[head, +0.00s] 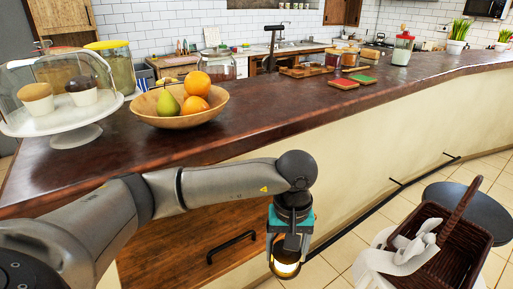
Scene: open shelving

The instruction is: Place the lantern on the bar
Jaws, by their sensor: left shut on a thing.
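My left arm reaches in from the left, in front of the bar. My left gripper (288,240) points down and is shut on the lantern (286,268). The lantern is small and dark with a warm glowing lower part, and the gripper hides its upper part. It hangs in front of the bar's side, below the level of the bar top. The bar (270,116) has a dark reddish-brown top and a cream front. My right gripper is not in view.
A glass-domed cake stand (75,138) and a wooden fruit bowl (172,121) stand on the bar's left. Jars and small red and green items (343,84) stand farther back. The bar top right of the bowl is clear. A wicker basket (468,255) and dark stool (480,207) are lower right.

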